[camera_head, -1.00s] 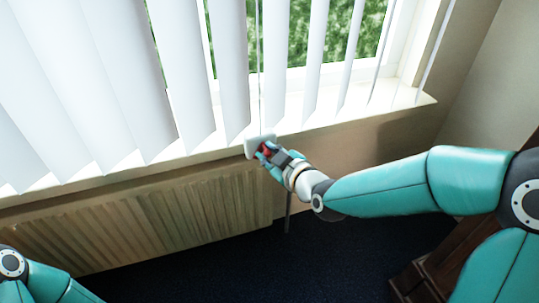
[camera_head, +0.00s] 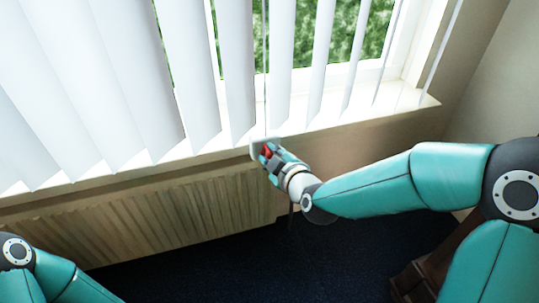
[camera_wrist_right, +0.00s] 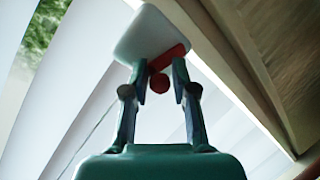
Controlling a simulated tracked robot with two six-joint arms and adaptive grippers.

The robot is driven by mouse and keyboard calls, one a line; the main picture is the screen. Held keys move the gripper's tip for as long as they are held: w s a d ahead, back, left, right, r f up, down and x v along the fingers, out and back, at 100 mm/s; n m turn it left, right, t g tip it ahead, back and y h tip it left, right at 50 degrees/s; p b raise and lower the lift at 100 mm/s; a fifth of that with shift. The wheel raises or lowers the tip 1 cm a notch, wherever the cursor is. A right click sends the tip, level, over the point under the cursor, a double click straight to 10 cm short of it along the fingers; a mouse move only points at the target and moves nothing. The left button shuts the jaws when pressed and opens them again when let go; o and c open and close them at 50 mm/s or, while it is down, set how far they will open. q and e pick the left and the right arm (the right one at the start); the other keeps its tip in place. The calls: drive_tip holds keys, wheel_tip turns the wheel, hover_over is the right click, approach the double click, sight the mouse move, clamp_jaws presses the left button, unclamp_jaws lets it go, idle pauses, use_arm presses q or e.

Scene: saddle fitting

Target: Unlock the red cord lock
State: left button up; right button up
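The red cord lock (camera_wrist_right: 168,57) sits on a white plate (camera_wrist_right: 150,34) below the window blinds. In the right wrist view it shows as a slanted red bar with a round red knob (camera_wrist_right: 159,83) below it. My right gripper (camera_wrist_right: 160,68) has its fingers apart, one on each side of the knob; the right fingertip overlaps the bar. I cannot tell whether they touch it. In the head view the right gripper (camera_head: 266,154) is at the white plate (camera_head: 257,146), with a little red visible between its fingers. My left gripper is out of view; only its arm shows at bottom left.
White vertical blinds (camera_head: 175,70) hang in front of the window, with a thin cord beside them. A window sill (camera_head: 340,120) runs above a ribbed radiator (camera_head: 150,220). Brown wooden furniture (camera_head: 425,275) stands at lower right. Dark floor is open below.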

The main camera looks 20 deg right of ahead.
drive_tip(key=o, duration=0.3)
drive_tip(key=shift+a+f, duration=0.15)
drive_tip(key=shift+a, duration=0.1)
drive_tip(key=shift+d, duration=0.1)
drive_tip(key=v, duration=0.7)
drive_tip(key=shift+s, duration=0.25)
drive_tip(key=shift+d, duration=0.15)
